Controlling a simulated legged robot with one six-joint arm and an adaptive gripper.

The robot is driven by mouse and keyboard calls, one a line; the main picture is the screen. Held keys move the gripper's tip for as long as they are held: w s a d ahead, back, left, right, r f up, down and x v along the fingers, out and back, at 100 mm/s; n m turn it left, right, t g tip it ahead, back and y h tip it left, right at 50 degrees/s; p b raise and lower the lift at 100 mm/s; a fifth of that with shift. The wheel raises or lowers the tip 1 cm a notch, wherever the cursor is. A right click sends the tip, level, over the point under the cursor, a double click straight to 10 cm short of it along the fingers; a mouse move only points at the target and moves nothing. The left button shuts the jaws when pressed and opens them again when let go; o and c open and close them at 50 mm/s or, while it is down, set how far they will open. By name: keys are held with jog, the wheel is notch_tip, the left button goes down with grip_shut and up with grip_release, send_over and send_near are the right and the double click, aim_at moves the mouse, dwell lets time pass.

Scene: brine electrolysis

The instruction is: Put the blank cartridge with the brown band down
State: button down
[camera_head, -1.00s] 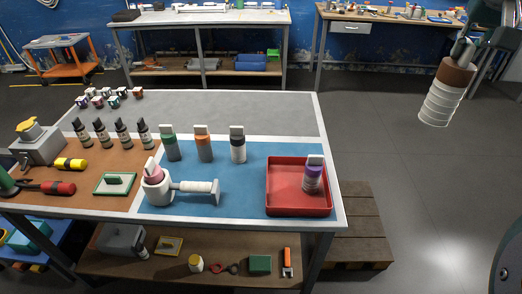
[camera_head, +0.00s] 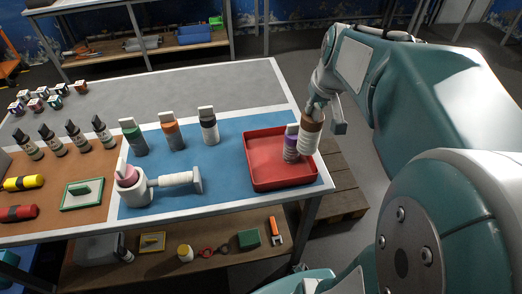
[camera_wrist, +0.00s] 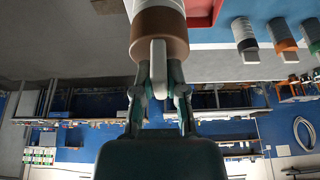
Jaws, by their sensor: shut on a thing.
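The blank cartridge with the brown band (camera_head: 308,138) is white below its brown top and hangs upright from my gripper (camera_head: 317,108). My gripper is shut on the grey tab at its top; the wrist view also shows the cartridge (camera_wrist: 160,32) and my gripper (camera_wrist: 158,85). In the head view the cartridge is at the right side of the red tray (camera_head: 262,178), just right of the purple-banded cartridge (camera_head: 290,145), which stands in the tray. I cannot tell whether the held cartridge touches the tray or its neighbour.
Cartridges with green (camera_head: 133,136), orange (camera_head: 173,134) and black (camera_head: 208,125) bands stand on the blue mat (camera_head: 225,145). A white holder with a pink piece (camera_head: 133,186) lies left of the tray. Dark bottles (camera_head: 65,140) stand farther left. A wooden pallet (camera_head: 345,195) is beside the table.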

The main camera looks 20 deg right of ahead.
jog(key=shift+s+a+f, duration=0.4)
jog(key=shift+a+f, duration=0.35)
jog(key=shift+f, duration=0.05)
jog(key=w+a+f, duration=0.3)
jog(key=w+f, duration=0.3)
jog(key=w+a+f, duration=0.3)
jog(key=w+f, duration=0.3)
jog(key=f, duration=0.1)
jog(key=shift+w+f, duration=0.1)
jog(key=c, duration=0.7)
grip_release()
jog(key=shift+f, duration=0.1)
